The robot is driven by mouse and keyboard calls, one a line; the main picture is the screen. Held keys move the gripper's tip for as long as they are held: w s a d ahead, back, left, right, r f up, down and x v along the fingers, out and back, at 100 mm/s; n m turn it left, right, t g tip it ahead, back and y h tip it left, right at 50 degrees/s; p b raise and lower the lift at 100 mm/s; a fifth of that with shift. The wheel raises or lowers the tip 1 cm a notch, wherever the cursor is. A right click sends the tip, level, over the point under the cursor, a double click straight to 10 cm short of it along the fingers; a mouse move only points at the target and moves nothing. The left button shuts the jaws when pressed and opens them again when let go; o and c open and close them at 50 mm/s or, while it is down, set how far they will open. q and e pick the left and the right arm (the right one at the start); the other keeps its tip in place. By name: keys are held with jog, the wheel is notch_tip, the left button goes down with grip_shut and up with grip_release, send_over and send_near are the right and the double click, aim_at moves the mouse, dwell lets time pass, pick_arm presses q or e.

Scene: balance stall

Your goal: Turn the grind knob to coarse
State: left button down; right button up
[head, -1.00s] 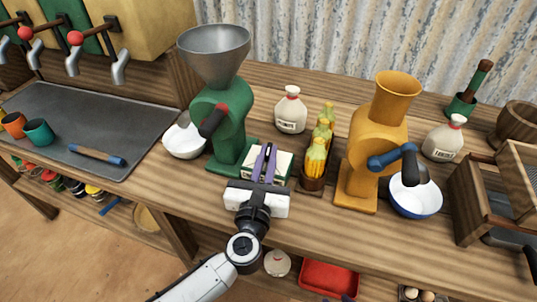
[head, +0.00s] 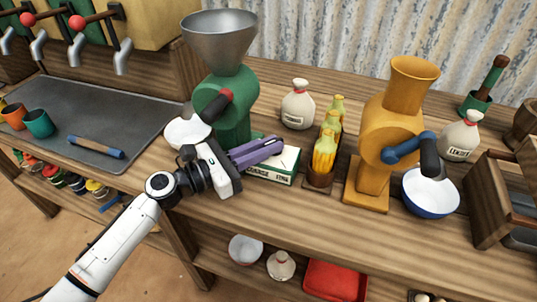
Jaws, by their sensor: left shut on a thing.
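The green grinder (head: 228,95) with a grey funnel hopper (head: 219,38) stands at the centre left of the counter. A white and green box with dark lettering (head: 286,165) sits at its front right; part of the lettering looks like "COARSE". My left gripper (head: 277,144) lies across this box, its purple fingers close together and pointing right and slightly away. It is shut on what appears to be the grind knob, which the fingers hide. I cannot read where the knob points. My right gripper is not in view.
A white bowl (head: 187,131) sits left of the green grinder. A yellow grinder (head: 373,150) with a blue-rimmed bowl (head: 431,192) stands right. A rack of corn bottles (head: 320,176) and a tied sack (head: 297,107) are close by. The counter's front edge is clear.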

pick_arm(q)
jog(key=shift+w+a+m+g+h+b, duration=0.15)
jog(key=shift+m+g+h+b, duration=0.25)
jog(key=shift+m+g+b, duration=0.25)
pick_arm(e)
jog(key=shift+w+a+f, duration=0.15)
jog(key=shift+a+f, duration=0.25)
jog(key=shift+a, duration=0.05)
pick_arm(q)
jog(key=shift+r+g, duration=0.1)
jog(key=shift+g, duration=0.25)
jog(key=c, duration=1.8)
grip_release()
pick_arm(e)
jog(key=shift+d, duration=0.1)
